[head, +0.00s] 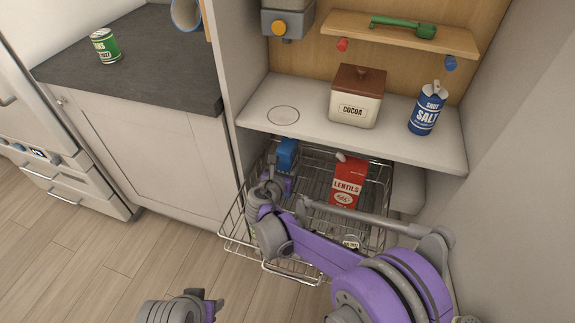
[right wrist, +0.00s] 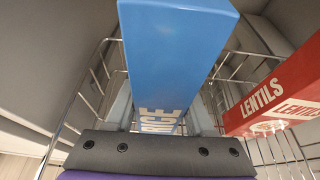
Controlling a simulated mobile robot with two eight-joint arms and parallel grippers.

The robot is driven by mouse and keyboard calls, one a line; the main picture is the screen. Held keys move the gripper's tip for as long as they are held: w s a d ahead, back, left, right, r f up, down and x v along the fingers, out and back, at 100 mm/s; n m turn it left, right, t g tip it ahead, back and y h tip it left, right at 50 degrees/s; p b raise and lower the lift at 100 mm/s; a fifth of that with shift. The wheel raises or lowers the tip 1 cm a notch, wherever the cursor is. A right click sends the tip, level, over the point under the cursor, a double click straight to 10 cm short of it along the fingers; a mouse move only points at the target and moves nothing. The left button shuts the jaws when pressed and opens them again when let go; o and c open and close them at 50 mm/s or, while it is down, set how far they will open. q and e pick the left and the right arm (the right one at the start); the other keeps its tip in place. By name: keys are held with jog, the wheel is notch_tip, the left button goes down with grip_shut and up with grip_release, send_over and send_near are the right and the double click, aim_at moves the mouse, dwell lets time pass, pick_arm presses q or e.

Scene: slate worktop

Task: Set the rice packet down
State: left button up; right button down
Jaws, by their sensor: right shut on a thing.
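The rice packet (head: 287,154) is a blue box at the back left of the pulled-out wire basket (head: 228,236). My right gripper (head: 284,182) is shut on it. In the right wrist view the blue packet (right wrist: 178,50) stands between the two fingers, with its "RICE" lettering partly hidden by my gripper (right wrist: 163,112). Whether its base touches the basket floor is hidden. My left gripper (head: 213,303) is only partly in the head view, low at the bottom and empty of any visible object; its fingers cannot be made out.
A cocoa canister (head: 356,97) and a salt container (head: 427,112) stand on the shelf (head: 319,123) above. A green tin (head: 105,46) sits on the slate worktop (head: 165,75).

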jog(key=shift+c, duration=1.3)
grip_release()
jog(key=shift+r, duration=0.1)
jog(key=r+p+v, duration=0.1)
jog(key=p+v, duration=0.2)
jog(key=v, duration=0.9)
jog(key=shift+r, duration=0.1)
